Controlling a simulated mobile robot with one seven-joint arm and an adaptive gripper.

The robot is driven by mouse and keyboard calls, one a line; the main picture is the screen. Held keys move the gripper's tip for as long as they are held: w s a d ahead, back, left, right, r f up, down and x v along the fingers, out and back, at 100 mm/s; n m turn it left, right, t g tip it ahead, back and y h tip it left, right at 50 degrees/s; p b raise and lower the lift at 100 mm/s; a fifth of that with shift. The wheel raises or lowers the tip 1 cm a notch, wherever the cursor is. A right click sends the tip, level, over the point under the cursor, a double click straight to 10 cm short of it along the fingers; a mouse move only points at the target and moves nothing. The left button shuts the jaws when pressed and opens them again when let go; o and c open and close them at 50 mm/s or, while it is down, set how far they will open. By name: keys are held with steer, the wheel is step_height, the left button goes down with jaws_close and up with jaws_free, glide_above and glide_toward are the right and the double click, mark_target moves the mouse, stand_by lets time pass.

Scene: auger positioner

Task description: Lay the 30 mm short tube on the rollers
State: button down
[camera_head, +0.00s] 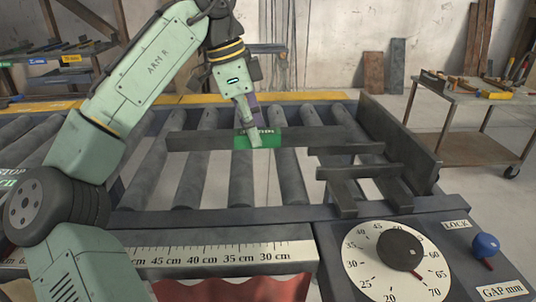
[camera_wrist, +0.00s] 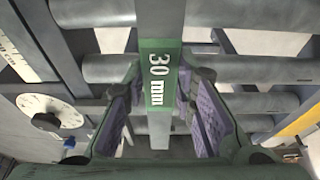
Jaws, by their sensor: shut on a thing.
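The 30 mm short tube (camera_head: 203,140) is a long dark grey bar with a green label, lying level across several rollers in the head view. My gripper (camera_head: 250,128) comes down on it from above and is shut around its labelled middle. The wrist view shows the tube (camera_wrist: 162,17) with "30 mm" on its green label, between the purple pads of my gripper (camera_wrist: 160,108). The grey rollers (camera_head: 192,172) pass beneath it. I cannot tell whether the tube touches them or hangs slightly above. Its right end is close to the dark stop bars (camera_head: 345,151).
A dial (camera_head: 372,279) with a black knob and a blue-topped lever (camera_head: 486,245) sit at the front right. A ruler (camera_head: 220,254) runs along the front edge. A rack of labelled tubes (camera_head: 60,58) stands back left, a tool cart (camera_head: 465,115) back right.

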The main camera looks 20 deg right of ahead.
mark_target(270, 135)
steer(key=s+d, duration=0.2)
steer(key=s, duration=0.1)
steer(key=shift+s+d+f, duration=0.1)
steer(key=shift+s, duration=0.2)
steer(key=shift+a+p+x, duration=0.15)
steer(key=shift+p+x, duration=0.1)
steer(key=shift+x, duration=0.65)
steer(key=shift+a+p+x, duration=0.15)
steer(key=shift+p+x, duration=0.05)
steer(key=shift+x, duration=0.7)
steer(key=shift+f, duration=0.2)
steer(key=c, duration=1.3)
jaws_free()
steer(key=shift+r, duration=0.15)
steer(key=v, duration=1.2)
